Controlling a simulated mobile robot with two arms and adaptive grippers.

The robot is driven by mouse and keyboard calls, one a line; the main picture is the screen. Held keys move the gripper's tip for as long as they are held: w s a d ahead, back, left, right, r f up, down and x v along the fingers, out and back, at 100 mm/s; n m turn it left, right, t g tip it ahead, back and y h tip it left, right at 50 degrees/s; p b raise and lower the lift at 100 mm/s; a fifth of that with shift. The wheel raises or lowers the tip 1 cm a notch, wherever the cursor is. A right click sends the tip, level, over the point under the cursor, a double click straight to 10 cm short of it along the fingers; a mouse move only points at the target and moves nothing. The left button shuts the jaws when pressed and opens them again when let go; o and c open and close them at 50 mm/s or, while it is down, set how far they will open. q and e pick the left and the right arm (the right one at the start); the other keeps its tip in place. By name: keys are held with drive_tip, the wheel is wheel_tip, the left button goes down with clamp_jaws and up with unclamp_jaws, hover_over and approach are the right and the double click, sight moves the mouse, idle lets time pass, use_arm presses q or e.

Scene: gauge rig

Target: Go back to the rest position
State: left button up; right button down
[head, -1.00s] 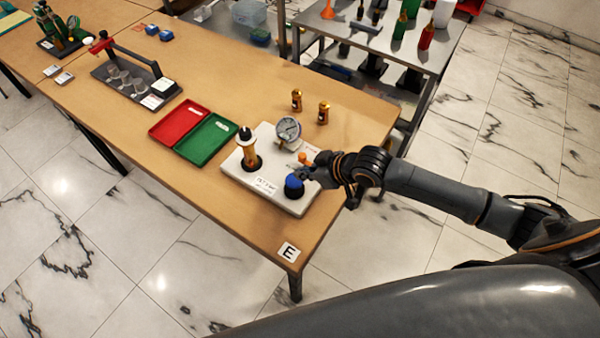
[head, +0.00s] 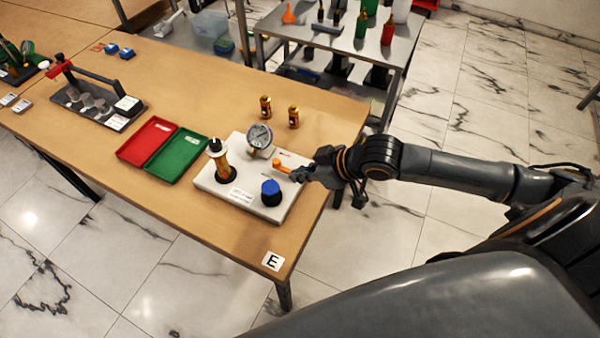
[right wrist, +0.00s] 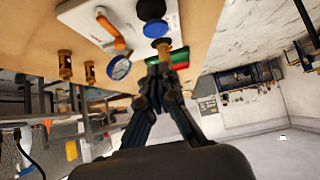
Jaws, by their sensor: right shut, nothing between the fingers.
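My right gripper (head: 298,174) is shut and empty, above the right edge of the white gauge rig (head: 218,185) near its orange lever (head: 282,168). The blue knob (head: 270,187) stands on the rig just left of and below the gripper in the head view, apart from it. The rig also carries a round gauge (head: 260,136) and a brass cylinder with a black top (head: 221,165). In the right wrist view, the shut fingers (right wrist: 158,72) show with the rig (right wrist: 90,22) beyond them. My left gripper is in neither view.
Two brass fittings (head: 265,106) (head: 293,117) stand behind the rig on the wooden table (head: 200,230). A red tray (head: 147,140) and a green tray (head: 176,156) lie left of it. A metal cart (head: 340,42) with bottles stands behind. Open floor lies right of the table.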

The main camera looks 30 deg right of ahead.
drive_tip(key=shift+a, duration=0.1)
idle(0.3)
drive_tip(key=s+a+f, duration=0.3)
drive_tip(key=s+a, duration=0.2)
drive_tip(key=s, duration=0.1)
drive_tip(key=s+d+f+m+g+h, duration=0.2)
drive_tip(key=s+d+m+h, duration=0.1)
drive_tip(key=s, duration=0.3)
drive_tip(key=s+d+f+m+g+h, duration=0.1)
drive_tip(key=s+d+m+g+h, duration=0.15)
drive_tip(key=s, duration=0.45)
drive_tip(key=s+f+x, duration=0.1)
drive_tip(key=s+x, duration=0.2)
drive_tip(key=x, duration=0.9)
drive_tip(key=s+x, duration=0.3)
drive_tip(key=x, duration=1)
drive_tip(key=s+d+f+g, duration=0.1)
drive_tip(key=s+d+f, duration=0.2)
drive_tip(key=s+f, duration=1.4)
drive_tip(key=shift+s+f+g+b, duration=0.35)
drive_tip(key=shift+f+b, duration=0.1)
drive_tip(key=shift+f, duration=0.25)
